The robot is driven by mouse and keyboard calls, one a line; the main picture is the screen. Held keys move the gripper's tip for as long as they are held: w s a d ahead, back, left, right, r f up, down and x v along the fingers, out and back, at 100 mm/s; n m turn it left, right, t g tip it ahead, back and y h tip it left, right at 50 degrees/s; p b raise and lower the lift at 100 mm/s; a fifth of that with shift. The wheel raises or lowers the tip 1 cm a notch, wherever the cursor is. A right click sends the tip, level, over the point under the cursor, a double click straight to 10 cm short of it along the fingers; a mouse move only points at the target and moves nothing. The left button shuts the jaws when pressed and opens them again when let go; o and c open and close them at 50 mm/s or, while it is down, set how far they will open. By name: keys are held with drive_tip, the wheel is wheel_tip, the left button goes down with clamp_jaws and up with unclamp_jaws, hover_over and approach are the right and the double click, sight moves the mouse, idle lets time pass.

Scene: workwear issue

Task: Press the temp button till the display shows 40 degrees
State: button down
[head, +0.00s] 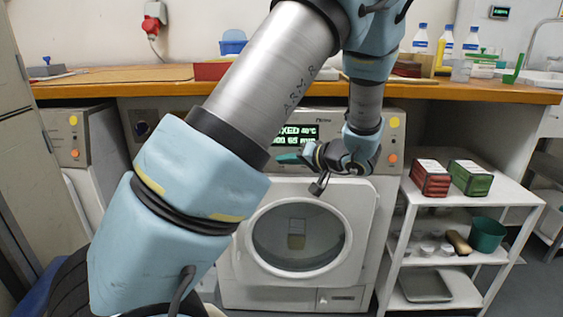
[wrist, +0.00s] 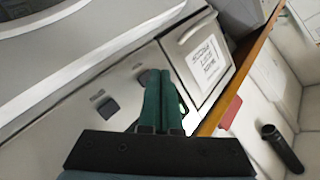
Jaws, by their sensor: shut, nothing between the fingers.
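The washing machine (head: 360,292) stands under the wooden counter. Its lit display (head: 297,134) has green text that appears to read "MIXED 40°C" on the top line, with a minutes figure below. My gripper (head: 282,158) is at the control panel just below the display, its green fingers shut together and empty. In the wrist view my gripper (wrist: 160,74) has its fingertips beside a dark button (wrist: 144,76), partly overlapping it in the picture. I cannot tell whether they touch. A second dark button (wrist: 108,105) lies to the left. The small button labels are too blurred to read.
The round glass door (head: 298,237) is closed below the panel. A white shelf trolley (head: 400,225) with red and green boxes stands to the right. The counter edge (head: 450,92) runs above the machine. Another machine (head: 75,135) stands at the left.

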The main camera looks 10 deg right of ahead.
drive_tip(key=shift+s, duration=0.1)
drive_tip(key=shift+s+a+r+b, duration=0.15)
drive_tip(key=shift+s+r, duration=0.1)
drive_tip(key=shift+s, duration=0.5)
drive_tip(key=shift+s+a+r+b, duration=0.15)
drive_tip(key=shift+s+r, duration=0.15)
drive_tip(key=shift+s, duration=0.5)
drive_tip(key=shift+s+a+r, duration=0.15)
drive_tip(key=shift+s+r, duration=0.1)
drive_tip(key=shift+s, duration=0.5)
drive_tip(key=shift+a, duration=0.1)
drive_tip(key=s+a+f+n+g+h, duration=0.1)
drive_tip(key=s+a+f+g+h, duration=0.1)
drive_tip(key=s+a+g+h, duration=0.5)
drive_tip(key=s+a+f+g+h, duration=0.25)
drive_tip(key=s+a, duration=0.25)
drive_tip(key=a, duration=0.5)
wheel_tip(320, 180, up, 25)
drive_tip(key=p, duration=2.5)
drive_tip(key=shift+y, duration=0.35)
